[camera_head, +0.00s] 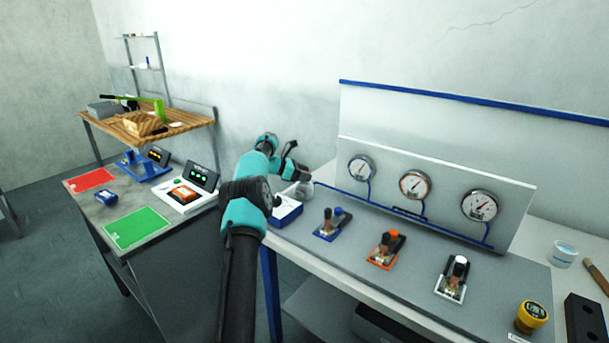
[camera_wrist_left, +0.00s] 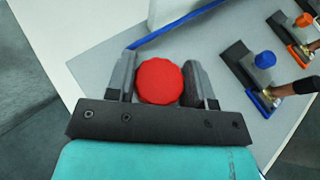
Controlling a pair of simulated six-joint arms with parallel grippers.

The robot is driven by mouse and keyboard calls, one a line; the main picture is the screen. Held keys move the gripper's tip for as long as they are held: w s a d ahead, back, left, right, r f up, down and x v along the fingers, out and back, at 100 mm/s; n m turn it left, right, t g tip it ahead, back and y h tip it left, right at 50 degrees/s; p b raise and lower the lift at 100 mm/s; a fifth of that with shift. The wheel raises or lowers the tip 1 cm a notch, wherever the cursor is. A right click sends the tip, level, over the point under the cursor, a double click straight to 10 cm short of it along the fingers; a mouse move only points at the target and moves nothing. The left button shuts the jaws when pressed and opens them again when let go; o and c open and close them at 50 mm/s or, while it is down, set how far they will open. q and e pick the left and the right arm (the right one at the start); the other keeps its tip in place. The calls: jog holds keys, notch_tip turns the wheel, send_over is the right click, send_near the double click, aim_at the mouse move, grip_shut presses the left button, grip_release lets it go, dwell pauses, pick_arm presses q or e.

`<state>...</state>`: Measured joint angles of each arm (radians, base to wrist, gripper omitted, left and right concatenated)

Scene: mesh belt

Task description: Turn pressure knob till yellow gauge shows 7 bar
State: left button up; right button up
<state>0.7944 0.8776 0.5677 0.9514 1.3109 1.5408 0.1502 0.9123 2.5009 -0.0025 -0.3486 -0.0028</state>
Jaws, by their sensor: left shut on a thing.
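A round red knob (camera_wrist_left: 160,82) sits between the two fingers of my left gripper (camera_wrist_left: 158,76) in the left wrist view, and the fingers are shut on its sides. In the head view my left gripper (camera_head: 297,175) is at the left end of the panel bench, and the red knob cannot be made out there. Three round white-faced gauges stand on the back panel: a left one (camera_head: 362,168), a middle one with a reddish rim (camera_head: 415,185), and a right one (camera_head: 480,205). None looks clearly yellow, and their readings are too small to tell. My right gripper is not in view.
Blue (camera_head: 333,224), orange (camera_head: 386,250) and white (camera_head: 453,278) lever valves stand along the bench. A yellow round cap (camera_head: 531,317) is at front right. A blue pipe (camera_head: 440,228) runs below the gauges. A side table (camera_head: 160,245) stands left.

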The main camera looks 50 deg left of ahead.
pick_arm(q)
jog(key=shift+m+h, duration=0.5)
jog(key=o, duration=0.9)
jog(key=shift+g, duration=0.3)
